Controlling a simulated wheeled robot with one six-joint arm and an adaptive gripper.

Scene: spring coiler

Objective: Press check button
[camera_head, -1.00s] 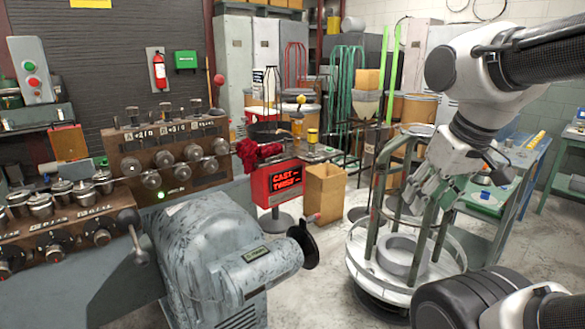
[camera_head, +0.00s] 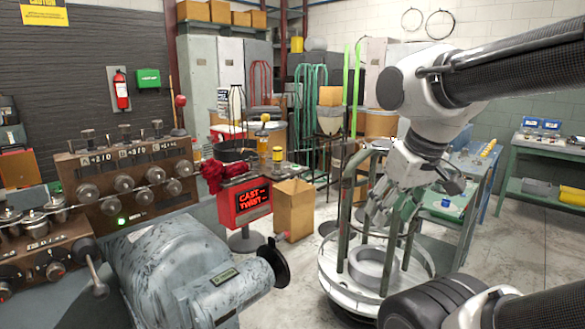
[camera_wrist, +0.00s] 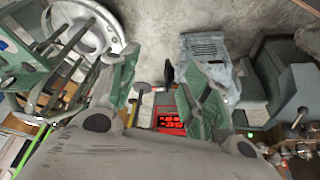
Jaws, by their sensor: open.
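No button marked as a check button can be made out. A small round green light (camera_head: 121,221) glows on the brown control panel (camera_head: 90,205) at the left, with knobs around it. A red box with lit letters reading CAST and TWIST (camera_head: 251,204) stands mid-left on a post, and its display also shows in the wrist view (camera_wrist: 170,121). My gripper (camera_head: 379,208) is at the right, above or beside the round metal stand, well apart from the panel and the red box. In the wrist view its green-padded fingers (camera_wrist: 160,88) are spread and empty.
The grey machine (camera_head: 180,275) fills the lower left. The round stand with upright posts (camera_head: 345,290) is close to my arm. A cardboard box (camera_head: 294,208) stands beside the red box. Green benches (camera_head: 545,170) are at the right. Some bare floor lies between machine and stand.

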